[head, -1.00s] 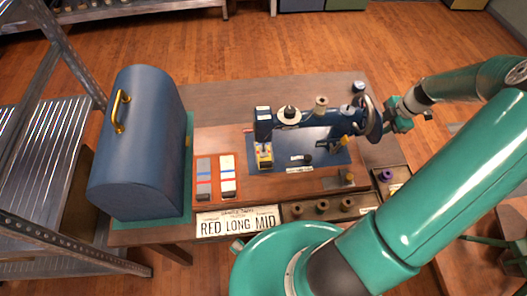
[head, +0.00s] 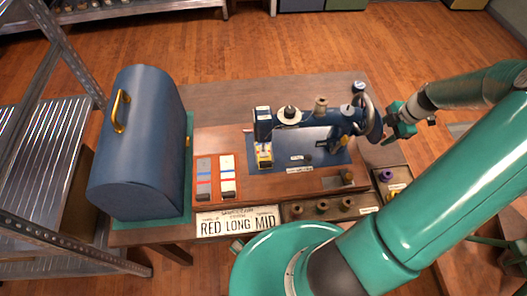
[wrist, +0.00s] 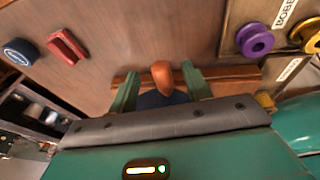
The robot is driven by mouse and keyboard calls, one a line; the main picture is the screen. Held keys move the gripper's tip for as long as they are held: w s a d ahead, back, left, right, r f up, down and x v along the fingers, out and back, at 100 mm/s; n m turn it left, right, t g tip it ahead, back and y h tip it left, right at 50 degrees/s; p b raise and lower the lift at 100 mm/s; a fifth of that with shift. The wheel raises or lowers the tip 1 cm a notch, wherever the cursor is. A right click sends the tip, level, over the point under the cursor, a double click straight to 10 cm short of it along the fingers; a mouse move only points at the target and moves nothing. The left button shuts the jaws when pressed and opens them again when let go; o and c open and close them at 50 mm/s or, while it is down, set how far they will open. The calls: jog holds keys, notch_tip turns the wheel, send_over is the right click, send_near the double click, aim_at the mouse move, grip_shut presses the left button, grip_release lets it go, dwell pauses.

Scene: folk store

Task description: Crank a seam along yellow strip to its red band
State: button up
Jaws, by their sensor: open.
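A blue sewing machine (head: 290,122) stands on a wooden base, with its hand wheel (head: 372,120) at the right end. The yellow strip (head: 264,156) lies under the needle end at the left; its red band cannot be made out. My gripper (head: 390,138) is open, just right of the hand wheel. In the wrist view, a rounded orange-brown wooden knob (wrist: 162,76) shows between the two green fingers, with gaps on both sides. I cannot tell whether the knob lies fully between the fingertips in depth.
A blue domed case (head: 138,150) stands at the left. An orange tray (head: 213,203) holds banded sample strips. A sign (head: 238,222) reads "RED LONG MID". A purple bobbin (head: 386,176) and several spools lie at the front right. The table behind the machine is mostly clear.

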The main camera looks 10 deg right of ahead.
jog(key=v, duration=0.9)
dwell(0.7)
dwell(0.5)
